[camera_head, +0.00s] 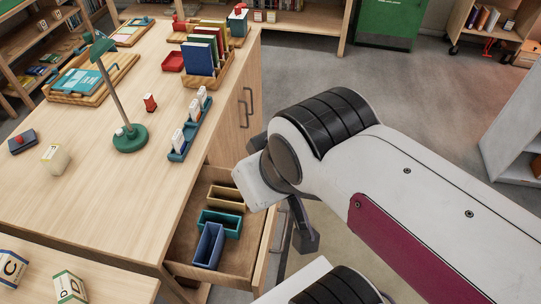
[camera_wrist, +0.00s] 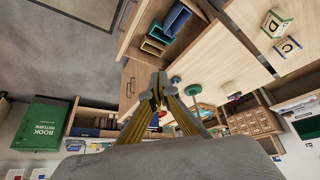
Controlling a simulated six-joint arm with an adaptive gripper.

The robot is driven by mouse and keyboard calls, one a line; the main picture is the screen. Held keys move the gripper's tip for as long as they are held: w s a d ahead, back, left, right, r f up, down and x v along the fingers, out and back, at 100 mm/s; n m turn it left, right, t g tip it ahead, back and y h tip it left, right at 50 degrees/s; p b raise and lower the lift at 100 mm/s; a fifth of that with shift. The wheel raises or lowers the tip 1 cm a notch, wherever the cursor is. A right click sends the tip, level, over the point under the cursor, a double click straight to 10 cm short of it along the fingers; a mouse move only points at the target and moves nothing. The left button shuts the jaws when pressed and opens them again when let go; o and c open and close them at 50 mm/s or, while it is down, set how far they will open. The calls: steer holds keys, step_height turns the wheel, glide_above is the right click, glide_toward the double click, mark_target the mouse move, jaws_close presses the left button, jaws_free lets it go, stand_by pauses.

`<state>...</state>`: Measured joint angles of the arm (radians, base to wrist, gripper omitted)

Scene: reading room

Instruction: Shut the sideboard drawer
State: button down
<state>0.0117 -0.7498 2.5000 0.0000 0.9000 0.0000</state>
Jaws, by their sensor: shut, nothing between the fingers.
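The sideboard (camera_head: 115,185) has a pale wooden top. Its drawer (camera_head: 255,250) stands open at the near right end, pulled out to the right. Inside the drawer are a tan tray (camera_head: 226,197), a teal tray (camera_head: 219,220) and a blue tray (camera_head: 208,246). The open drawer also shows at the top of the wrist view (camera_wrist: 134,30). My gripper (camera_wrist: 157,88) is shut and empty, with its yellow-striped fingers together. In the head view my wrist is beside the drawer's front end and hides part of it; contact cannot be told.
On the sideboard top are a green lamp (camera_head: 130,138), a teal card rack (camera_head: 178,153) and a wooden rack of books (camera_head: 206,62). Cabinet doors with dark handles (camera_head: 248,100) are beyond the drawer. Letter blocks (camera_head: 68,287) sit at the near left. Grey floor lies open to the right.

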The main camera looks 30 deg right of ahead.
steer(key=w+d+f+m+y, duration=0.1)
steer(key=w+d+f+m, duration=0.3)
steer(key=d+f+m, duration=0.5)
steer(key=w+d+f+m+g+y, duration=0.1)
steer(key=w+d+f+m, duration=0.3)
steer(key=d+f+m, duration=0.5)
steer(key=w+d+f+m+g+y, duration=0.1)
steer(key=w+d+f+m, duration=0.3)
steer(key=d+f+m, duration=0.4)
steer(key=shift+w+d+f+m, duration=0.35)
steer(key=shift+d+f, duration=0.55)
steer(key=shift+f, duration=0.9)
